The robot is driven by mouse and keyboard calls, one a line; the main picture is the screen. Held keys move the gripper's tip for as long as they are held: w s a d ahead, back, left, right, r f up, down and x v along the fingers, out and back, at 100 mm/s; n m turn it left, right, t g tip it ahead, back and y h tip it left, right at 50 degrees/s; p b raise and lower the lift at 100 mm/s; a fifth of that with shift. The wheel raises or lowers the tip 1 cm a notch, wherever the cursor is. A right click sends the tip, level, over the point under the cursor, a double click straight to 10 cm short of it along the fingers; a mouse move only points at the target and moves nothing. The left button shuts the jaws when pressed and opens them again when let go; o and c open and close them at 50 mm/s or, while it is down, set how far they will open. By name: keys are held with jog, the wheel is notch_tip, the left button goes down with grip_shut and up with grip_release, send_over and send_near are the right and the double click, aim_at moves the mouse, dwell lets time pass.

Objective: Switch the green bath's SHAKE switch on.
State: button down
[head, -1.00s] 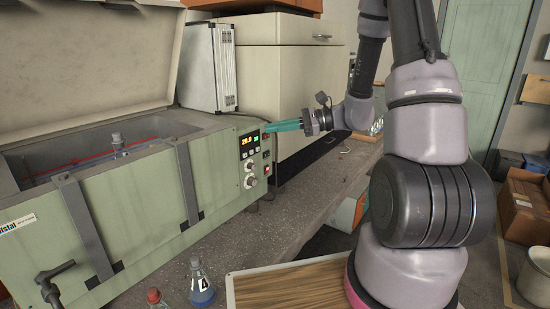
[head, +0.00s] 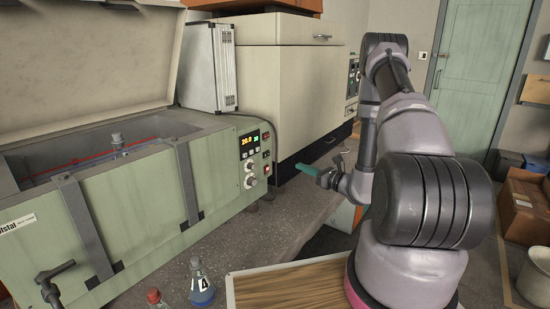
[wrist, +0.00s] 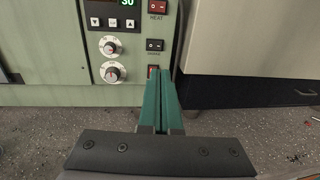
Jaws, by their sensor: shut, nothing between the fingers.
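The labels of the lower two are too small or hidden, so I cannot tell which is SHAKE. My gripper (head: 291,177) is shut and empty, apart from the panel, to its right in the head view. In the wrist view its teal fingers (wrist: 161,72) partly cover the lowest switch.
Two knobs (wrist: 110,45) sit left of the switches. A blue flask (head: 202,289) and a red-capped bottle (head: 154,297) stand in front of the bath. The bench between panel and gripper looks clear.

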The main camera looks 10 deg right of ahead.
aim_at(269, 154)
jog(key=x, duration=1.4)
jog(key=shift+w+r, duration=0.1)
